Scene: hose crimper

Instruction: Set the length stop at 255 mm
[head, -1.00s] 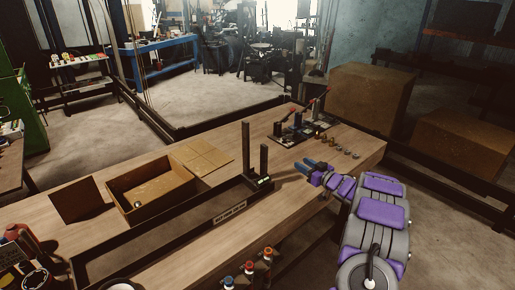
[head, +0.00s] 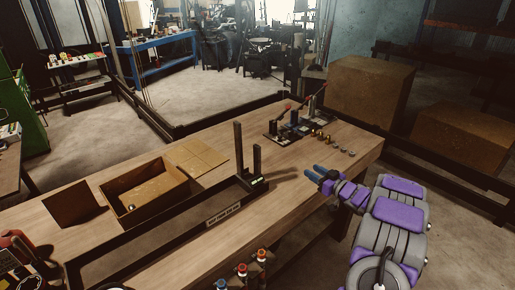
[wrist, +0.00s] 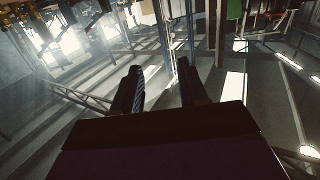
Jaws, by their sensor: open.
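The length stop (head: 252,183) is a dark block with two upright posts and a small lit green readout, too small to read. It sits near the right end of a long dark rail frame (head: 160,243) with a label plate (head: 224,215) on its front side. My gripper (head: 313,171) is over the right part of the bench, to the right of the stop and apart from it. Its fingers are open and empty, and they also show in the wrist view (wrist: 160,88). The wrist view does not show the stop.
An open cardboard box (head: 150,200) stands behind the rail. Levered tools (head: 292,122) and several small fittings (head: 322,138) lie at the bench's back right. Several coloured-top bottles (head: 242,272) stand at the front edge. Bare wood (head: 285,200) lies between the stop and my gripper.

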